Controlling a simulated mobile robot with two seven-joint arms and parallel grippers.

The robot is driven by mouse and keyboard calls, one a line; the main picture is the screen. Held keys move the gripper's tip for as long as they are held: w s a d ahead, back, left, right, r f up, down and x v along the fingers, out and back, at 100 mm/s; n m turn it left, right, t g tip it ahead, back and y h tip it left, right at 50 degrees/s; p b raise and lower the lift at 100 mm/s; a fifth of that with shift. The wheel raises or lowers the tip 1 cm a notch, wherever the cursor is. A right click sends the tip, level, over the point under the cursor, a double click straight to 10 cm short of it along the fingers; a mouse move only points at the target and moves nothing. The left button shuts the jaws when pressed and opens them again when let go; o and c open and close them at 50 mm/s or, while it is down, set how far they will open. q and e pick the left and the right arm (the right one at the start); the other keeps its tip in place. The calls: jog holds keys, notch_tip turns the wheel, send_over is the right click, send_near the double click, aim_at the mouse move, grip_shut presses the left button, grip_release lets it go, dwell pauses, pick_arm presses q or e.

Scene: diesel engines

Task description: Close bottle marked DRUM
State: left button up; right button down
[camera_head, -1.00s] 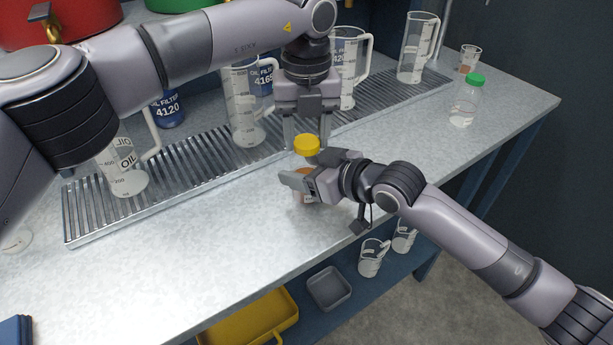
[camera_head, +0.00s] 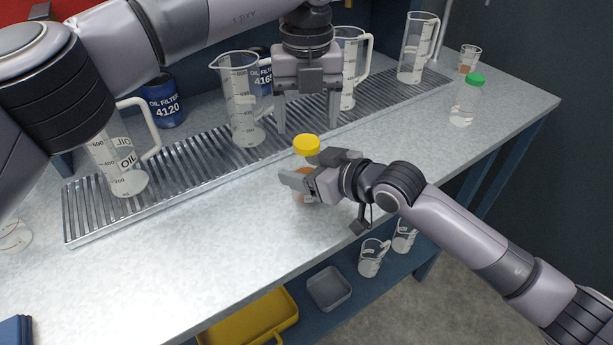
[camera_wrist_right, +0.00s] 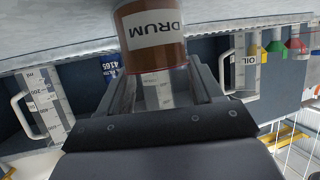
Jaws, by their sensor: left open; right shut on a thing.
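The bottle marked DRUM (camera_wrist_right: 153,35) holds brown liquid, and its label shows in the right wrist view. In the head view its yellow cap (camera_head: 306,144) sits at its top, and its brown body (camera_head: 301,197) is mostly hidden behind my right gripper. I cannot tell how tight the cap is. My right gripper (camera_head: 298,177) is shut on the bottle's body, on the bench. My left gripper (camera_head: 307,128) is open and empty, pointing down just above and behind the yellow cap, apart from it.
A metal drip grate (camera_head: 200,165) runs behind the bottle with several clear measuring jugs, one a tall jug (camera_head: 243,105). Blue oil filter cans (camera_head: 166,103) stand behind. A green-capped bottle (camera_head: 467,102) stands at the right. The bench front (camera_head: 200,265) is clear.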

aim_at(307, 141)
pick_arm(q)
jog(key=shift+r, duration=0.4)
jog(key=shift+r, duration=0.1)
notch_tip(307, 141, up, 3)
jog(key=n, duration=0.5)
jog(key=shift+r, duration=0.15)
jog(key=shift+f, duration=4)
jog(key=c, duration=1.1)
jog(key=shift+c, duration=0.2)
